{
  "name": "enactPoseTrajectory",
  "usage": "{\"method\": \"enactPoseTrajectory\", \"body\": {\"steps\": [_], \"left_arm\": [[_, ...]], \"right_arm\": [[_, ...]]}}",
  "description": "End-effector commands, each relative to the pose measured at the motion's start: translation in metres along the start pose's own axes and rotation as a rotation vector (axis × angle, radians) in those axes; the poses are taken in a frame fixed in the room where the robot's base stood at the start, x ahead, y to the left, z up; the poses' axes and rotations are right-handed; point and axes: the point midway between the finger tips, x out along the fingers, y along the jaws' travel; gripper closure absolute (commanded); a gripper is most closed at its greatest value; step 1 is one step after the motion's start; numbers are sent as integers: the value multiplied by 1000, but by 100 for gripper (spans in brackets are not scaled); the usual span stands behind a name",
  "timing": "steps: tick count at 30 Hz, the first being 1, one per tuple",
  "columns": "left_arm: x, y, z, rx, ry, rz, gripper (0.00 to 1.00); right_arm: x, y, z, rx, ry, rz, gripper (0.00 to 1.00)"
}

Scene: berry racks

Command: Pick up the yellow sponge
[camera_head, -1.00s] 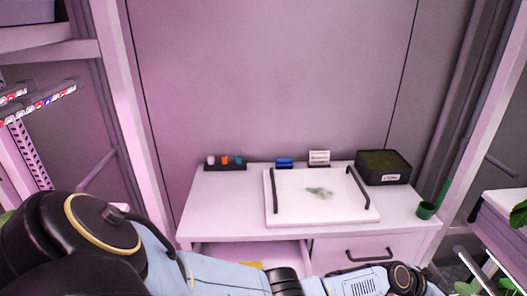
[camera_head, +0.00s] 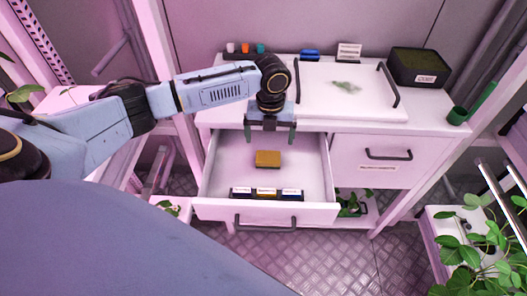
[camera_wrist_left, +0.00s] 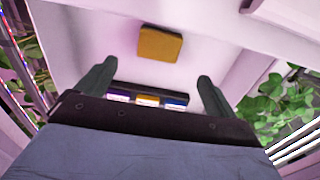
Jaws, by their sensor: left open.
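The yellow sponge (camera_head: 267,158) lies flat in the open left drawer (camera_head: 215,180) of the white cabinet. It also shows in the left wrist view (camera_wrist_left: 160,44), beyond the fingertips and roughly between their directions. My left gripper (camera_head: 271,138) is open and empty, pointing down above the back part of the drawer. Its two fingers show in the left wrist view (camera_wrist_left: 152,72), apart from each other and not touching the sponge. My right gripper is not in view.
A dark strip with labelled compartments (camera_head: 266,194) lies along the drawer's front. On the worktop are a white tray with black handles (camera_head: 350,105), a black soil box (camera_head: 418,67), a blue item (camera_head: 309,55) and a green cup (camera_head: 457,116). The right drawer (camera_head: 385,160) is shut. Plants (camera_head: 480,245) stand at right.

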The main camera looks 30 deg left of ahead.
Motion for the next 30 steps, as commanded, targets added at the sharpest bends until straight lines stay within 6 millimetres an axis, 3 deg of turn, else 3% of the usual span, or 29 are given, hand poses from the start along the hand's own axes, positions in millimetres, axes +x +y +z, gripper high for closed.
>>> {"method": "enactPoseTrajectory", "body": {"steps": [4, 13, 21, 30], "left_arm": [[30, 2, 0, -7, 3, 1, 6], [55, 2, 1, -7, 1, -1, 6], [93, 2, 5, -8, 1, -2, 6], [98, 3, 5, -7, 0, -2, 6]], "right_arm": [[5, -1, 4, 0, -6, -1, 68], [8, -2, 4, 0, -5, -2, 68], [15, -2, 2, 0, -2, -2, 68], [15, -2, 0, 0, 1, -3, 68]]}}
